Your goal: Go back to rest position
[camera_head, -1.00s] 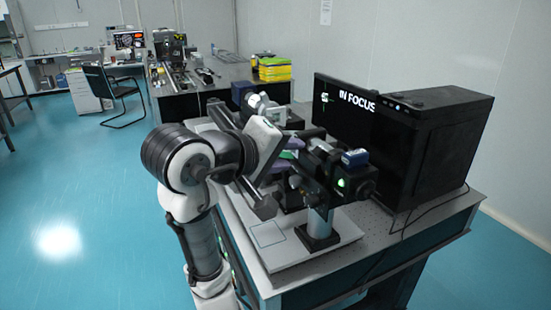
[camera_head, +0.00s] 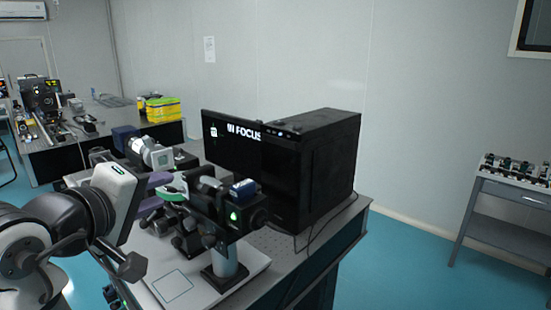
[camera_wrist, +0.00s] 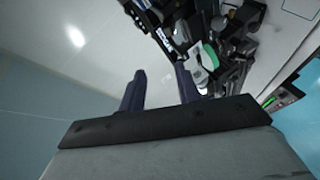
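My gripper (camera_wrist: 160,84) shows in the wrist view with its two dark fingers apart and nothing between them. Beyond its right finger is the optical instrument (camera_wrist: 228,50) with a green part. In the head view my arm is at the lower left, bent beside the table. The instrument (camera_head: 238,215) stands on a post on a pale base plate, with a green light on its side.
A monitor (camera_head: 232,148) reading "IN FOCUS" and a black computer case (camera_head: 312,165) stand on the optical table (camera_head: 268,290). A second table (camera_head: 60,162) with yellow boxes (camera_head: 162,109) is behind. A grey side table (camera_head: 505,190) holds small parts at right. Blue floor (camera_head: 410,250) is clear between.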

